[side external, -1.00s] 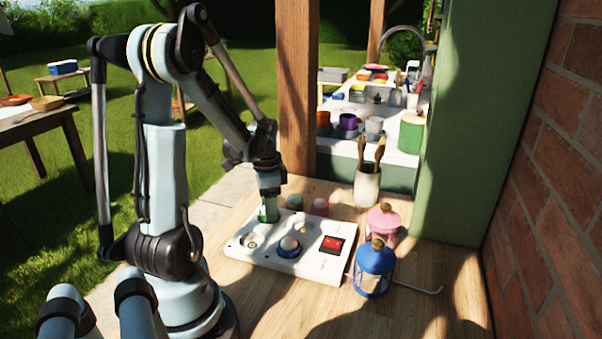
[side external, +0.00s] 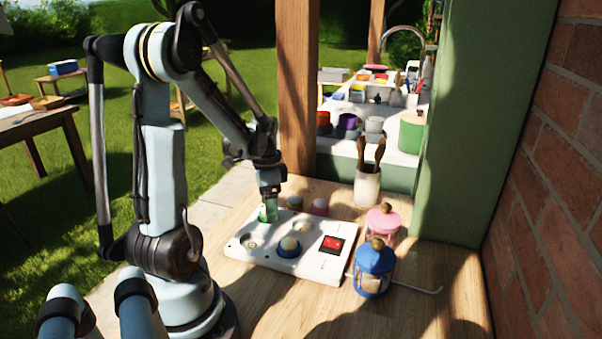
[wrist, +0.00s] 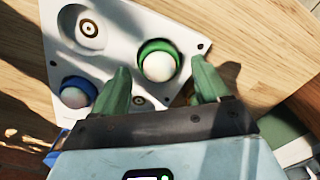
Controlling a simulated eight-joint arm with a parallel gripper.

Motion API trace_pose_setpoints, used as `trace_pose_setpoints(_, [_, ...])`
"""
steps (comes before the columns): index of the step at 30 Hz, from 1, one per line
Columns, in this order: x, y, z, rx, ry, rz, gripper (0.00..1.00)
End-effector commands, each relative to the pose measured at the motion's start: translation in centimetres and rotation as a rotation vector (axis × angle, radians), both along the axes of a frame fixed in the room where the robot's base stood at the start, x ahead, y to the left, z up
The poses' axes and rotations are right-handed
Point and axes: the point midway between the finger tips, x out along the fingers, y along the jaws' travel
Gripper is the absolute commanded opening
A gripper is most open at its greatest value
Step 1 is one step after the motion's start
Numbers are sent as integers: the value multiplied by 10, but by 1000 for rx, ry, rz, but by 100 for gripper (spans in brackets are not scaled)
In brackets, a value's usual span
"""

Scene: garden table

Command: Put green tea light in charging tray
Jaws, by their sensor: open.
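The green tea light (wrist: 158,62), a green cup with a pale round top, sits at a corner of the white charging tray (wrist: 118,25) in the wrist view. My gripper (wrist: 160,80) is open, with one green finger on each side of the tea light and visible gaps beside it. The side external view shows my gripper (side external: 268,211) low over the far left corner of the charging tray (side external: 310,262). There the green fingers hide the tea light or blend with it. I cannot tell whether it is fully seated.
Blue (side external: 375,268) and pink (side external: 383,222) lanterns and a utensil pot (side external: 367,186) stand right.

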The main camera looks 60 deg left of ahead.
Motion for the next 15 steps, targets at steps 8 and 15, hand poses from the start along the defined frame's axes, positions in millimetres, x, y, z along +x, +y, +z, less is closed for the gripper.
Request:
trace_pose_setpoints(8, [0,0,39,0,0,0,75])
trace_pose_setpoints(15, [0,0,76,0,1,0,75])
